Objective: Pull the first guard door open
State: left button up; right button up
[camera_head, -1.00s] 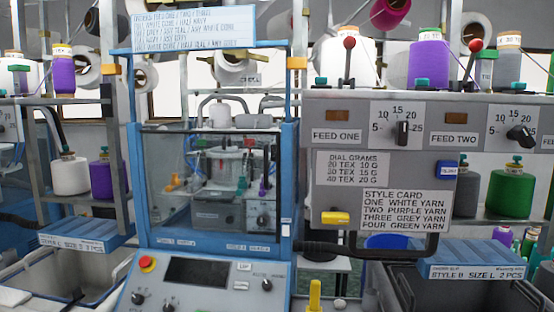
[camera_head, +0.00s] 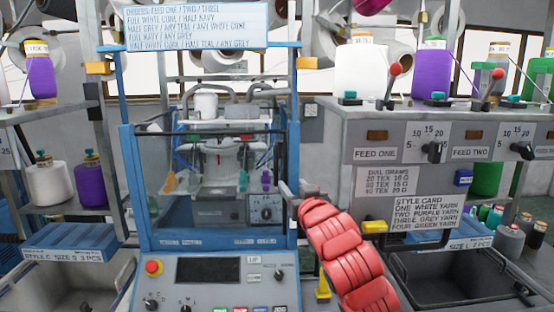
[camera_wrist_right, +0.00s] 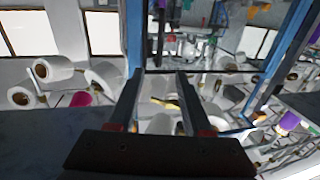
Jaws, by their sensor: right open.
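The first guard door (camera_head: 225,243) is a clear pane with a dark top rail and a blue bottom rail. It sits in the blue frame of the middle knitting machine and looks shut. My right arm, with red covers, reaches in from the lower right. I cannot make out the door handle for certain. My left gripper is out of view.
A control panel (camera_head: 220,285) with a red stop button (camera_head: 153,267) juts out below the door. To the right stands the grey feed panel (camera_head: 400,130) with levers and dials. Grey bins stand at lower left and right. Yarn cones line the shelves.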

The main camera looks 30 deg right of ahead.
aim_at(277, 165)
jog(key=p+x, duration=0.7)
jog(key=x, duration=0.9)
jog(key=shift+w+r, duration=0.1)
jog(key=shift+w+d+p, duration=0.2)
jog(key=shift+w+p, duration=0.15)
jog(key=shift+w, duration=0.2)
grip_shut()
dwell(0.6)
